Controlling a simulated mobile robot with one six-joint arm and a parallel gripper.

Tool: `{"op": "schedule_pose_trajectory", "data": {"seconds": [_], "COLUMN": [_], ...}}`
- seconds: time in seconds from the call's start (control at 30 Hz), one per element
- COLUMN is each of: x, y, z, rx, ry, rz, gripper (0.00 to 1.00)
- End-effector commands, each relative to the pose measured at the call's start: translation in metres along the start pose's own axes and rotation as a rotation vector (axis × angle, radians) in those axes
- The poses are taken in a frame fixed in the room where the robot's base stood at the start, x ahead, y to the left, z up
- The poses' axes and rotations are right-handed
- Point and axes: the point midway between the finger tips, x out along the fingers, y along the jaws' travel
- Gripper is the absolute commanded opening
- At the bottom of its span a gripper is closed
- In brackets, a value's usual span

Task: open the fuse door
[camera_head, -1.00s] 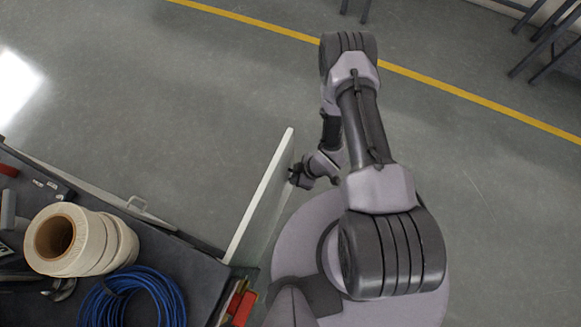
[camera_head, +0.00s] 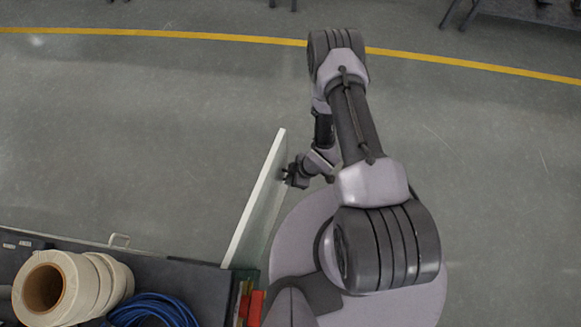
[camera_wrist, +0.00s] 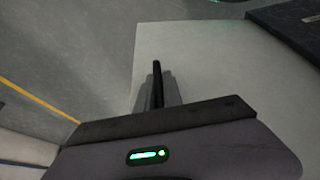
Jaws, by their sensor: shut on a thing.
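The fuse door (camera_head: 257,200) is a pale flat panel, seen nearly edge-on in the head view. It stands swung out from the dark cabinet (camera_head: 195,287), at somewhat more than a right angle to its front edge. My gripper (camera_head: 288,177) is at the door's right face, near its outer end. In the wrist view the door's face (camera_wrist: 215,65) fills the middle, and my gripper (camera_wrist: 157,85) is shut on a thin dark upright piece, seemingly the door's handle (camera_wrist: 156,68). The fingers hide most of that piece.
White tape rolls (camera_head: 75,285) and a coil of blue cable (camera_head: 152,311) lie on the cabinet top. Red parts (camera_head: 250,305) show by the hinge side. The grey floor (camera_head: 130,130) beyond the door is clear up to the yellow line (camera_head: 200,37).

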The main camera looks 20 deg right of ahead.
Motion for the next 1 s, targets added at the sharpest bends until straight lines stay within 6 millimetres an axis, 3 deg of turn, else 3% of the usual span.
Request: {"op": "schedule_pose_trajectory", "data": {"seconds": [0.03,0.07,0.1,0.47,1.0], "x": [0.0,0.0,0.0,-0.007,-0.131], "y": [-0.001,-0.001,-0.001,0.0,0.001], "z": [0.0,0.0,0.0,0.0,-0.002], "rx": [-0.001,-0.001,-0.001,0.001,0.002], "ry": [-0.001,-0.001,-0.001,0.0,0.0], "rz": [-0.002,-0.002,-0.002,0.0,0.002], "gripper": [0.0,0.17,0.2,0.2,0.2]}}
